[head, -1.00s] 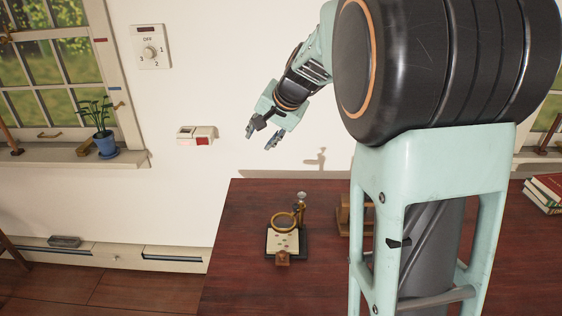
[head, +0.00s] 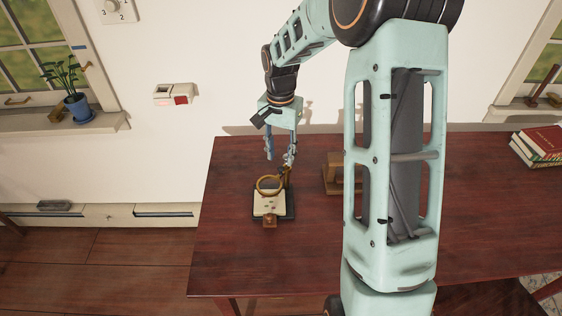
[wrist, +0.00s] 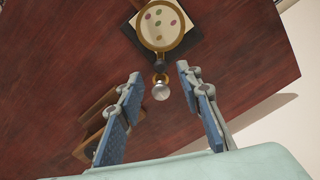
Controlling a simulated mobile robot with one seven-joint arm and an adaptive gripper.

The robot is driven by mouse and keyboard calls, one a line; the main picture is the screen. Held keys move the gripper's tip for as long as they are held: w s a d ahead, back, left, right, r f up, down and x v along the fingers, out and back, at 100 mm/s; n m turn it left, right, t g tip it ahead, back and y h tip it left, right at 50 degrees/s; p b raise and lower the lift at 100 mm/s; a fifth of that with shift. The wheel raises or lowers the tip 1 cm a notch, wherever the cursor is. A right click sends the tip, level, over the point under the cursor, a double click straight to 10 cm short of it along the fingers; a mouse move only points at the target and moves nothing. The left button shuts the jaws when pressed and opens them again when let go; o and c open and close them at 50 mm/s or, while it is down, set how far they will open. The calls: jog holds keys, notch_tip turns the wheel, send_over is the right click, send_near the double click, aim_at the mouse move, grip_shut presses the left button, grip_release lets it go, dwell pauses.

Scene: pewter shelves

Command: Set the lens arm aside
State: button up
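The lens arm, a brass-ringed lens (head: 268,186) on a jointed post, stands over a dark stand (head: 290,212) with a pale sheet (head: 270,206) on the table. In the wrist view the brass ring (wrist: 161,48) frames several coloured spots on the sheet, and the post's round silver top (wrist: 161,91) shows between my fingers. My gripper (head: 280,160) points down above the post, at the back right of the stand. It also shows in the wrist view (wrist: 158,88), with its fingers wide apart and nothing between them gripped.
A small wooden block (head: 270,221) sits at the stand's front edge. A wooden stand (head: 333,180) is to the right, partly behind my arm. Red books (head: 540,145) lie at the table's far right. The table's left front is clear.

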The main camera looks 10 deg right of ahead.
aim_at(280, 168)
jog(key=shift+f, duration=2.05)
jog(key=shift+c, duration=0.7)
grip_shut()
